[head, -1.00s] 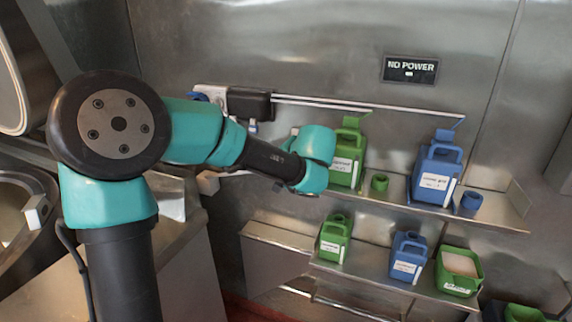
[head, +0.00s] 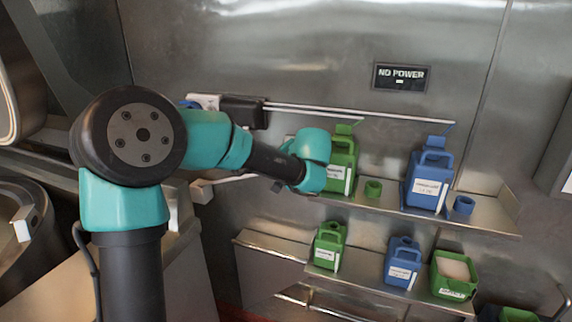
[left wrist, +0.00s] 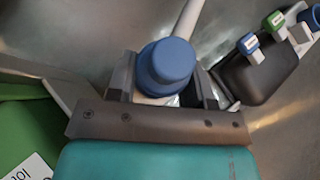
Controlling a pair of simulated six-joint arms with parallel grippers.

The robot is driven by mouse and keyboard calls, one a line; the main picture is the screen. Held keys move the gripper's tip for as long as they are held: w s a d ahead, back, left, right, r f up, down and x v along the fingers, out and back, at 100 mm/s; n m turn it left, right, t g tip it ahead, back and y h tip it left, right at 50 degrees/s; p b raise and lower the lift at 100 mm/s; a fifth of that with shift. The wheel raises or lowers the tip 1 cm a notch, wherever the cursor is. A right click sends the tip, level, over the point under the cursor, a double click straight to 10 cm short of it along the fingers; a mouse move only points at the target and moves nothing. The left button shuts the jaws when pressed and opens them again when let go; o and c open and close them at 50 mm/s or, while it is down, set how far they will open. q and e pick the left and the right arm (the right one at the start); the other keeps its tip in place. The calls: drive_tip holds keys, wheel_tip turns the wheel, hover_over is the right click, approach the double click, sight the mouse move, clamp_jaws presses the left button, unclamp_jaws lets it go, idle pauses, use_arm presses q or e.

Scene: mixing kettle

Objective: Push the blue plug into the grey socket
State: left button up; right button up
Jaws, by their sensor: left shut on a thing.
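My left gripper (left wrist: 165,82) is shut on the blue plug (left wrist: 170,62), which sits between its two fingers in the left wrist view. A pale cable (left wrist: 188,18) runs up from behind the plug; it also shows in the head view (head: 225,180). In the head view my left wrist hides the fingers and the plug, in front of the upper shelf's left part. A pale grey fitting (head: 205,101) with a blue part at its left is on the wall, up and left of my wrist; I take it for the grey socket. The plug is apart from it.
A black box (head: 243,110) with green and blue tags (left wrist: 248,44) is on the wall beside the fitting. Green (head: 342,165) and blue (head: 428,185) jugs stand on the upper shelf, with more containers below. A sign (head: 401,77) reads "NO POWER".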

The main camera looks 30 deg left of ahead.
use_arm(q)
drive_tip(key=shift+w+a, duration=0.2)
drive_tip(key=shift+w, duration=0.9)
drive_tip(key=shift+w, duration=0.35)
drive_tip(key=shift+w+a, duration=0.15)
drive_tip(key=shift+w, duration=0.3)
idle(0.4)
drive_tip(key=o, duration=1.5)
drive_tip(key=shift+c, duration=0.2)
drive_tip(key=shift+s, duration=0.1)
drive_tip(key=v, duration=0.7)
idle(0.7)
